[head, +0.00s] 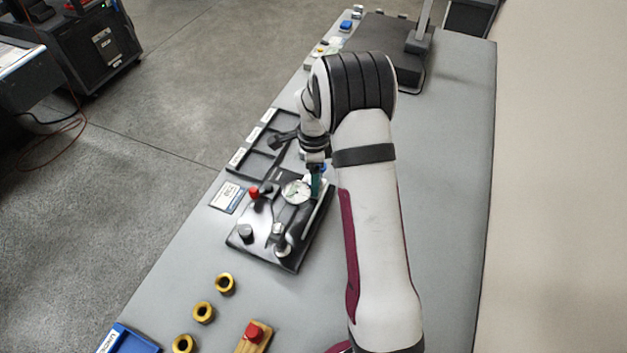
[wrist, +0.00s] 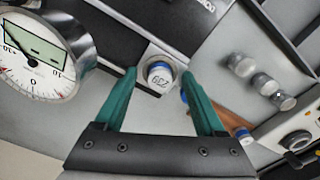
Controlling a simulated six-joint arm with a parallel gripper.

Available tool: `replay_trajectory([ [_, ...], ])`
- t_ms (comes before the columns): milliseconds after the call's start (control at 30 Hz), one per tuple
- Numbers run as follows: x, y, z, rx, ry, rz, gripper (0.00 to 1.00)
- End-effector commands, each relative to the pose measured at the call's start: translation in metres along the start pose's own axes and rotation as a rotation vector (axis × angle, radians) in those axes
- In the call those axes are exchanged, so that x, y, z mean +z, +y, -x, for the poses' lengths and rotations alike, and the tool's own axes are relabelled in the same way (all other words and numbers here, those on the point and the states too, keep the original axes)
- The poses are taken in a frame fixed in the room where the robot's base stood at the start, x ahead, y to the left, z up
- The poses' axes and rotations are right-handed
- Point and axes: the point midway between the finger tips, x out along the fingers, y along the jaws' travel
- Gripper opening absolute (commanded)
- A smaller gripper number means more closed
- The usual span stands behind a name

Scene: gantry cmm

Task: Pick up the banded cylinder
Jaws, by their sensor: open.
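A small cylinder with a blue band and a pale, marked top (wrist: 159,71) sits in a light square seat in the wrist view. I take it to be the banded cylinder. My gripper (wrist: 159,76) is open, its two teal fingers spread with the cylinder showing between their tips. I cannot tell how far below the tips it is. In the head view my gripper (head: 315,184) is over the far end of the dark fixture plate (head: 262,258). A bit of blue (head: 323,168) shows beside it; the rest is hidden by my arm.
A round dial gauge (wrist: 33,60) is close left of my fingers. Several metal pins (wrist: 268,85) and a brown piece with a blue-banded end (wrist: 215,117) lie to the right. A red knob (head: 254,192) stands on the plate. Brass rings (head: 203,312) lie nearer; the right of the table is clear.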

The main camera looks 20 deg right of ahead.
Motion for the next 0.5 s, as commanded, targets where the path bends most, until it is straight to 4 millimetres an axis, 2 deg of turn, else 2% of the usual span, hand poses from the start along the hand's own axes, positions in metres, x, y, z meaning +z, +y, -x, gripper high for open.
replay_trajectory([
  [100, 0.0001, -0.0001, 0.0005, 0.0, 0.0, 0.0, 0.7],
  [500, 0.0001, -0.0001, 0.001, 0.0, 0.0, 0.0, 0.0],
])
